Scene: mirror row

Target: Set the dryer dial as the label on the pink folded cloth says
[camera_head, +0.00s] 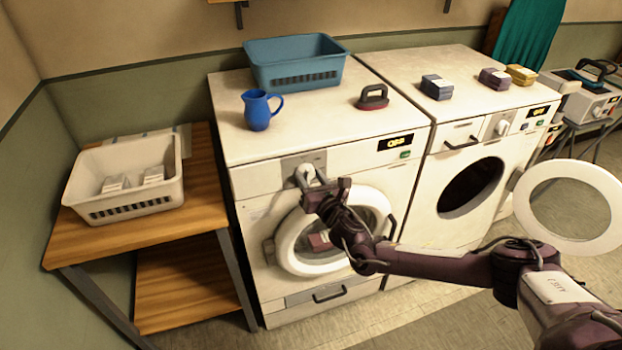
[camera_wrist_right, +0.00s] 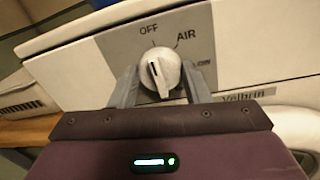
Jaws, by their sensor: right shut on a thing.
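The white dryer dial (camera_head: 304,173) sits on the grey panel at the front left of the left machine. In the right wrist view the dial (camera_wrist_right: 163,68) has OFF above it, AIR to the upper right and a small unreadable mark farther right. My right gripper (camera_head: 312,179) is shut on the dial, one finger on each side. A dull pink thing (camera_head: 319,241), perhaps the folded cloth, shows in the round door below; no label on it is readable. My left gripper is not in view.
The left machine's display (camera_head: 395,142) reads OFF. A blue basket (camera_head: 297,75), a blue jug (camera_head: 258,112) and a red-and-dark handled thing (camera_head: 373,97) stand on top. Folded cloths lie on the right machine, whose door (camera_head: 569,208) hangs open. A white basket (camera_head: 130,210) stands left.

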